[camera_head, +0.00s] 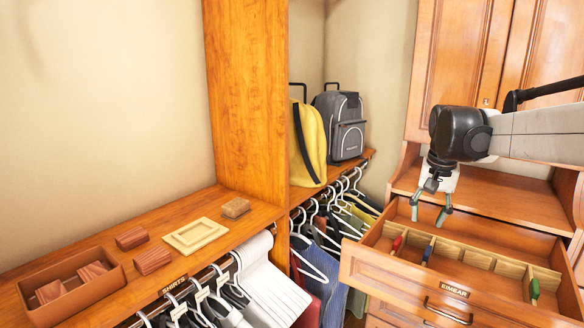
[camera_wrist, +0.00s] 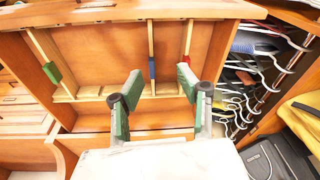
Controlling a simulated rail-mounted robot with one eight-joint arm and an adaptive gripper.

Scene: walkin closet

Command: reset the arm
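My gripper (camera_head: 429,213) hangs from my arm at the right of the head view, pointing down above an open drawer (camera_head: 408,272). Its two green-padded fingers are spread apart with nothing between them. The wrist view also shows my gripper (camera_wrist: 160,80) open and empty, with the drawer's dividers beyond the fingertips. In the drawer's divided front row are a red item (camera_head: 396,244), a blue item (camera_head: 427,253) and a green item (camera_head: 534,289). The wide rear part of the drawer looks empty.
A shelf at left holds a brown box (camera_head: 107,293) with wooden blocks, loose blocks (camera_head: 153,260) and a pale frame (camera_head: 195,235). A yellow bag (camera_head: 309,146) and a grey backpack (camera_head: 341,122) stand on a shelf above hanging clothes. Cabinet doors (camera_head: 457,52) rise behind my arm.

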